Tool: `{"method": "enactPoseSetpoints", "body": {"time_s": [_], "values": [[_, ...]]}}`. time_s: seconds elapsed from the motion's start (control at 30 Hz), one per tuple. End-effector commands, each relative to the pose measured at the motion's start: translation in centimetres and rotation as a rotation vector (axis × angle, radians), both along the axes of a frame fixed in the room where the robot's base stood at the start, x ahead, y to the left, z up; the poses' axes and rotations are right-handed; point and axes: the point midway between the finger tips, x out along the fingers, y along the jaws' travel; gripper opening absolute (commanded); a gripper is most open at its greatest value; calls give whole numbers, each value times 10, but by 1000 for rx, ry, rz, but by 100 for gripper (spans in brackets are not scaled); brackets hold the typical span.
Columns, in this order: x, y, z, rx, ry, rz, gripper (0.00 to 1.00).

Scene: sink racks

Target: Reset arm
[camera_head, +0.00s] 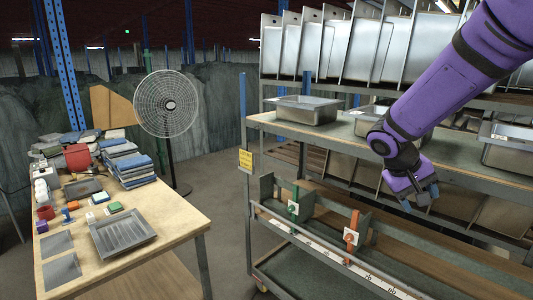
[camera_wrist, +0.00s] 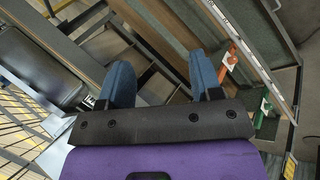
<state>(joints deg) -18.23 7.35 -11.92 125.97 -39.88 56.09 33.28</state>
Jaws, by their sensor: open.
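My gripper (camera_head: 420,200) hangs at the end of my purple arm on the right of the head view, in front of the grey rack. In the wrist view its two blue fingers (camera_wrist: 162,82) stand wide apart. Nothing is between them. Behind them the wrist view shows shelf edges and the rack's lower part.
The rack's upper shelf (camera_head: 345,130) holds metal sinks, one a sink (camera_head: 308,109) at its left end. An orange clamp (camera_head: 352,232) and a green clamp (camera_head: 293,204) stand by a ruler rail. A cluttered wooden table (camera_head: 175,215) and a fan (camera_head: 167,104) are left. Floor shows between.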

Motion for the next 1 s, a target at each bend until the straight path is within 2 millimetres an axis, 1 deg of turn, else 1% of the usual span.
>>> {"method": "enactPoseSetpoints", "body": {"time_s": [0.03, 0.2, 0.5, 0.7, 0.8, 0.9, 1.0], "values": [[-13, -1, 12, 40, -18, -7, 59], [-52, 0, 40, 165, -61, -7, 59], [-124, 11, 79, 357, -167, 27, 59], [-170, 22, 97, 460, -258, 69, 59], [-192, 29, 103, 502, -304, 93, 59], [-210, 36, 106, 534, -347, 118, 59], [-223, 41, 108, 556, -379, 137, 59]]}}
